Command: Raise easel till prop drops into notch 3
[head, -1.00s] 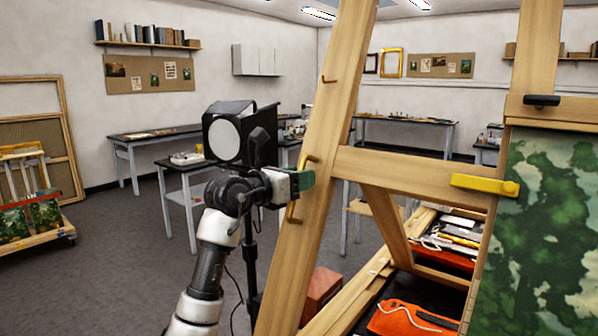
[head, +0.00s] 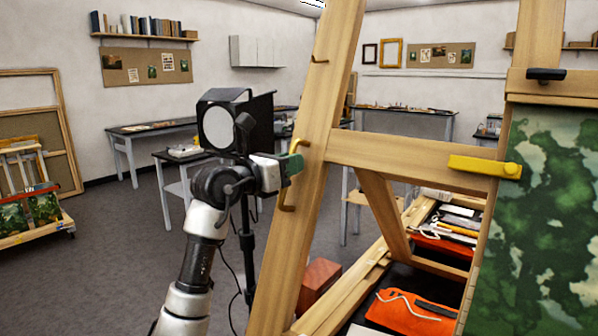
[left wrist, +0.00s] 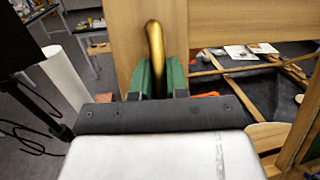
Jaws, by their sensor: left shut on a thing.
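The wooden easel (head: 318,150) fills the right half of the head view, its left leg leaning. My left gripper (head: 290,168) is shut on the brass handle (head: 289,192) on that leg. In the left wrist view, the handle (left wrist: 155,42) stands between my green finger pads (left wrist: 160,78). A slanted wooden strut (head: 384,213), seemingly the prop, runs down behind the easel's crossbar toward the base rails (head: 345,291). I cannot make out the notches or which one the strut is at. My right gripper is not in view.
A yellow latch (head: 485,166) sits on the crossbar beside a green painting (head: 550,220). An orange cloth (head: 412,310) and tools lie in the base. A black studio lamp (head: 238,120) on a stand is close behind my left wrist. Grey floor (head: 110,260) is open at left.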

